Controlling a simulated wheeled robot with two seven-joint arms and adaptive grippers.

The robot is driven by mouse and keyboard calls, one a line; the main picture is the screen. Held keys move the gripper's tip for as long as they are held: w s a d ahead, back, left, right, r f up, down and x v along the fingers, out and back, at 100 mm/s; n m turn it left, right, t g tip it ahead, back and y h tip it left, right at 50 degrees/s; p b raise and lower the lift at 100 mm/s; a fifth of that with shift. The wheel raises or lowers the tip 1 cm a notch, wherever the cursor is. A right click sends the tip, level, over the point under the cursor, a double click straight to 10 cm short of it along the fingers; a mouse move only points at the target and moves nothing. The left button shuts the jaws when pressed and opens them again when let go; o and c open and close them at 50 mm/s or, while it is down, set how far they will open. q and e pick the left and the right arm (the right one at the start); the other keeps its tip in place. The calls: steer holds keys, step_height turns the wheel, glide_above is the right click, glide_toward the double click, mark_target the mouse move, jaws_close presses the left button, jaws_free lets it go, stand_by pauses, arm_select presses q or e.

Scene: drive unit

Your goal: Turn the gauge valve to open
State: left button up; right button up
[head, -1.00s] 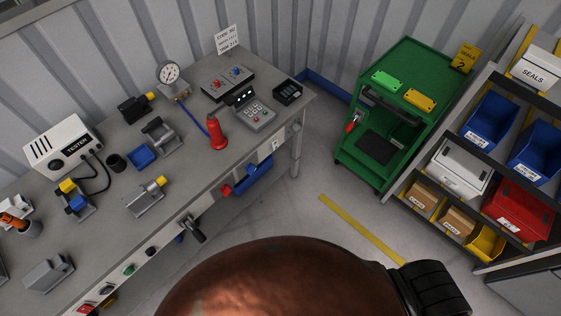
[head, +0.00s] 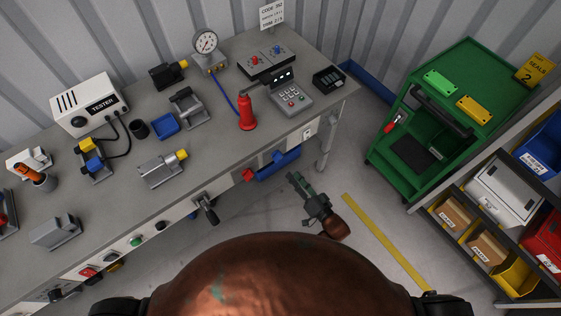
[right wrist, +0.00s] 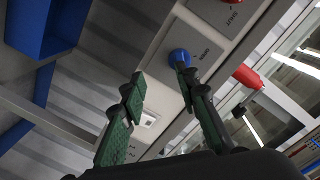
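A round white dial gauge (head: 205,41) stands on a small block (head: 211,66) at the back of the grey bench, with a blue hose (head: 225,93) running to a red bottle-like part (head: 247,112). The valve position on it is too small to tell. My right gripper (head: 296,180) is off the bench's front right edge, apart from the gauge. In the right wrist view its fingers (right wrist: 162,88) are apart with nothing between them. A blue knob (right wrist: 179,57) on a labelled pale plate shows beyond the right fingertip. My left gripper is not in view.
A blue part (head: 278,164) hangs under the bench edge.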

mark_target(279, 160)
steer(key=shift+y, duration=0.4)
steer(key=w+a, duration=0.2)
steer(key=w+a+r+b, duration=0.1)
steer(key=w+a, duration=0.1)
steer(key=w+a+r, duration=0.1)
steer(key=w+a, duration=0.1)
steer(key=shift+w+r, duration=0.15)
steer(key=shift+r, duration=0.1)
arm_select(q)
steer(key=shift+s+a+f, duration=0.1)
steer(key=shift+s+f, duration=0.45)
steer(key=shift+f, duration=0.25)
arm_select(e)
jaws_close()
